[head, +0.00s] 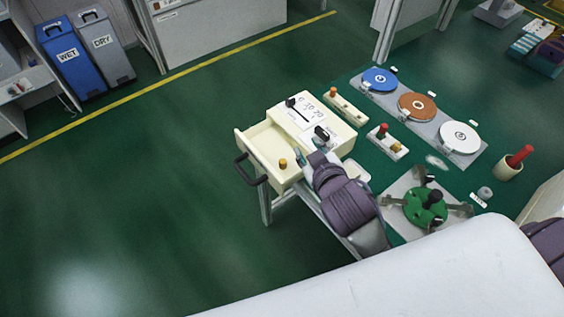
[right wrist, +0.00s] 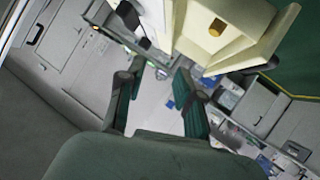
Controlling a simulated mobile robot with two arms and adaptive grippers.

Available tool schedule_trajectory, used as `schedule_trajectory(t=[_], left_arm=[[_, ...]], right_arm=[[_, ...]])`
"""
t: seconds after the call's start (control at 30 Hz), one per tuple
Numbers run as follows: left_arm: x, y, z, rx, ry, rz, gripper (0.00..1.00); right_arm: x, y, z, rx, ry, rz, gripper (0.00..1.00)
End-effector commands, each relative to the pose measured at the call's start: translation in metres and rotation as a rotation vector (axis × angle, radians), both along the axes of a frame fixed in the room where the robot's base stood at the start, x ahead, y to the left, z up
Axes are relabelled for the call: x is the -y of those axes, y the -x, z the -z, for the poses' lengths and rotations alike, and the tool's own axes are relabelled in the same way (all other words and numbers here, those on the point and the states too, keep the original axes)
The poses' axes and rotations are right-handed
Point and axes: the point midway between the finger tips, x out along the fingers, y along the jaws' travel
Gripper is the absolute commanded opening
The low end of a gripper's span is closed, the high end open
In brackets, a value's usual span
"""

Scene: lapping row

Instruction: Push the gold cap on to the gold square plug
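A small gold cylinder (head: 283,163), which looks like the gold cap, stands inside the open cream drawer (head: 257,146). It also shows in the right wrist view (right wrist: 217,27). A gold piece (head: 396,147) sits beside a red one on a small pale block; it may be the gold square plug, but its shape is too small to tell. Another orange-gold piece (head: 332,92) stands on a second pale strip. My right gripper (head: 310,149) is at the drawer unit's front right corner, apart from the gold cylinder. In the right wrist view its fingers (right wrist: 160,70) are apart and empty.
The cream unit (head: 334,114) carries a paper and black items on top. Lapping discs in blue (head: 379,78), brown (head: 417,105) and white (head: 460,137) stand behind. A green round fixture (head: 426,207) is at right. Open floor lies left of the drawer.

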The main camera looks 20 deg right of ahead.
Motion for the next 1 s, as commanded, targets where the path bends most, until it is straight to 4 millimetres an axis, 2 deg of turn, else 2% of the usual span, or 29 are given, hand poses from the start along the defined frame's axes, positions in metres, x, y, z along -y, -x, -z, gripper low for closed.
schedule_trajectory(t=[0.03,0.07,0.1,0.17,0.2,0.27,0.3,0.37,0.43,0.47,0.53,0.6,0.67,0.73,0.8,0.87,0.9,1.0], left_arm=[[0.0,0.0,0.0,0.0,0.0,0.0,0.51],[0.0,0.0,0.0,0.0,0.0,0.0,0.51],[0.0,0.0,0.0,0.0,0.0,0.0,0.51],[0.0,0.0,0.0,0.0,0.0,0.0,0.51],[0.0,0.0,0.0,-0.001,0.0,0.0,0.51],[0.0,0.001,0.0,-0.001,0.0,0.0,0.51],[0.0,0.001,0.0,-0.001,0.0,0.0,0.51],[0.0,0.001,0.0,-0.001,0.0,0.0,0.51],[0.0,0.001,0.0,-0.002,0.0,0.0,0.51],[0.0,0.001,0.0,-0.002,-0.001,0.001,0.51],[0.0,0.001,0.0,-0.002,0.0,0.001,0.51],[0.0,0.001,0.0,-0.002,0.0,0.001,0.51],[0.0,0.001,0.0,-0.002,0.0,0.001,0.51],[0.0,0.002,0.0,-0.003,0.0,0.001,0.51],[0.0,0.002,0.0,-0.003,0.0,0.001,0.51],[0.0,0.002,0.0,-0.003,0.0,0.001,0.51],[0.0,0.002,0.0,-0.003,0.0,0.001,0.51],[0.0,0.002,0.0,-0.003,0.0,0.001,0.51]], right_arm=[[-0.008,-0.019,-0.024,0.112,0.03,-0.034,0.35],[-0.015,-0.03,-0.04,0.186,0.049,-0.059,0.35],[-0.025,-0.043,-0.065,0.295,0.081,-0.099,0.35],[-0.048,-0.059,-0.106,0.481,0.138,-0.182,0.35],[-0.067,-0.065,-0.135,0.611,0.183,-0.253,0.35],[-0.102,-0.065,-0.173,0.805,0.26,-0.382,0.35],[-0.126,-0.061,-0.194,0.924,0.315,-0.479,0.35],[-0.164,-0.048,-0.215,1.085,0.405,-0.642,0.35],[-0.205,-0.028,-0.223,1.24,0.527,-0.853,0.35],[-0.221,-0.019,-0.22,1.293,0.582,-0.952,0.35],[-0.251,0.001,-0.203,1.383,0.722,-1.198,0.35],[-0.267,0.014,-0.172,1.409,0.877,-1.459,0.35],[-0.268,0.018,-0.138,1.377,1.02,-1.69,0.35],[-0.253,0.013,-0.098,1.262,1.192,-1.958,0.35],[-0.221,-0.001,-0.062,1.063,1.357,-2.2,0.35],[-0.186,-0.016,-0.042,0.849,1.478,-2.368,0.35],[-0.161,-0.026,-0.034,0.693,1.543,-2.456,0.35],[-0.105,-0.047,-0.029,0.328,1.65,-2.593,0.35]])
